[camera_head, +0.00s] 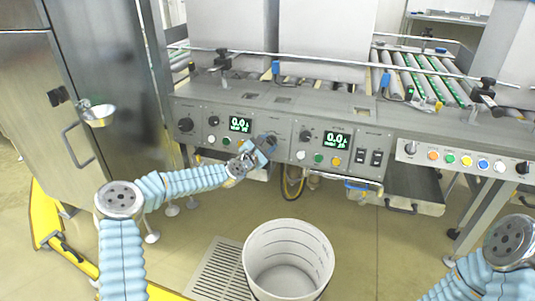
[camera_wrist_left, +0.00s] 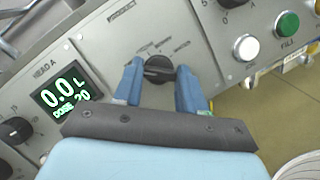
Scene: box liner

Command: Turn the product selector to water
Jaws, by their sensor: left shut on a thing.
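The product selector (camera_wrist_left: 158,70) is a black rotary knob on the grey control panel, under a label that seems to read PRODUCT. Small position labels ring its upper side, too blurred to read surely. The bar of the knob lies roughly level in the left wrist view. My left gripper (camera_wrist_left: 160,88) has its two blue fingers on either side of the knob and is shut on it. In the head view my left gripper (camera_head: 264,148) is at the panel between the two green displays and hides the knob. My right gripper is outside the frames.
Green display HEAD A (camera_wrist_left: 66,92) is left of the knob, and a white button (camera_wrist_left: 246,47) and green button (camera_wrist_left: 287,24) are right of it. A white bin (camera_head: 289,262) stands on the floor below. A metal rail (camera_head: 330,62) and roller conveyor (camera_head: 430,70) lie behind the panel.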

